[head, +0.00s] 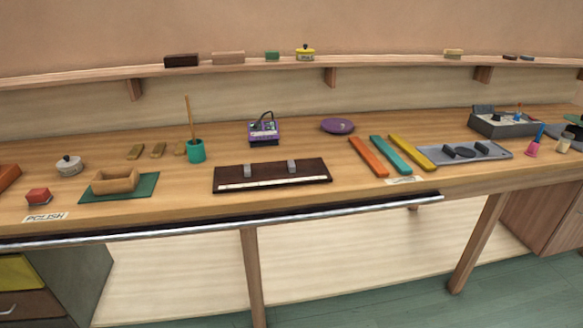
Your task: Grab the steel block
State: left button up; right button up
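Two small grey blocks stand upright on a dark brown board (270,178) in the middle of the workbench. One is the left grey block (247,171), the other the right grey block (291,166). Both look metallic, but I cannot tell for sure which thing is the steel block. A grey tray (489,150) further right holds small dark pieces that are hard to make out. Neither of my grippers is in view.
The workbench (350,203) also holds a purple box (264,131), a purple oval (338,126), orange (368,157), teal (389,154) and yellow (412,152) bars, a teal cup (196,151) with a stick, and a wooden box (115,181). A metal rail (220,222) runs along the front.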

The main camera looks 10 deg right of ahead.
aim_at(290, 164)
jog(key=i+j+z, duration=0.1)
jog(key=i+j, duration=0.7)
